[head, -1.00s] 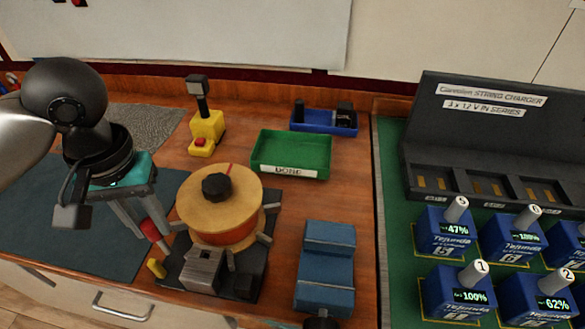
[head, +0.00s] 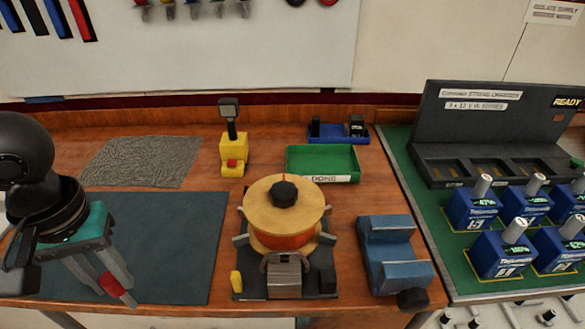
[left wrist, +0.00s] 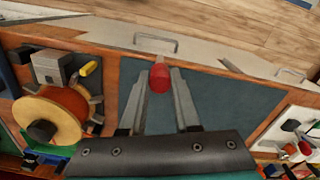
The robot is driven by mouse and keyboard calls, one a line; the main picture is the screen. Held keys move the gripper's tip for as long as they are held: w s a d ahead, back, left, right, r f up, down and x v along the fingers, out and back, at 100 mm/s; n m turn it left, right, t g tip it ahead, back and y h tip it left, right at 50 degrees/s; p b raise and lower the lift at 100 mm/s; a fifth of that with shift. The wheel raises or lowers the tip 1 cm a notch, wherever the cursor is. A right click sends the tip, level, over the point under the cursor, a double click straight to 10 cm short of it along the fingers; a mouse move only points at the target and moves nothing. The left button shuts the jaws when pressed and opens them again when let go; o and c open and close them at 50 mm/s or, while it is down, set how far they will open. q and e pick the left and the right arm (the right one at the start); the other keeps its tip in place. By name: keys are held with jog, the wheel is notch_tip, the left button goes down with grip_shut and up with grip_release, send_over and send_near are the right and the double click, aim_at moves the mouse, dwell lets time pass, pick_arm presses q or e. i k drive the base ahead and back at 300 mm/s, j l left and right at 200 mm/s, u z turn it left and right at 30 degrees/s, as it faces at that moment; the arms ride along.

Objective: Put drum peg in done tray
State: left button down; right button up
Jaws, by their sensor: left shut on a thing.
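My left gripper (head: 113,284) is at the left in the head view, over the front of the dark mat. It is shut on a small red peg (head: 116,287), which also shows between the fingertips in the left wrist view (left wrist: 159,79). The wooden drum (head: 284,214) with an orange-red winding and black knob sits on its dark stand, to the right of the gripper and apart from it. A yellow peg (head: 236,282) stands at the stand's front left corner. The green tray labelled DONE (head: 322,163) lies behind the drum and looks empty. My right gripper is not in view.
A yellow post device (head: 233,155) stands left of the tray. A blue tray (head: 338,133) with black items is behind it. A blue cradle (head: 393,254) is right of the drum. Blue batteries (head: 498,250) and a charger stand further right. The dark mat (head: 165,245) is mostly bare.

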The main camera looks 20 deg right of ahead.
aim_at(334, 174)
jog(key=z, duration=1.3)
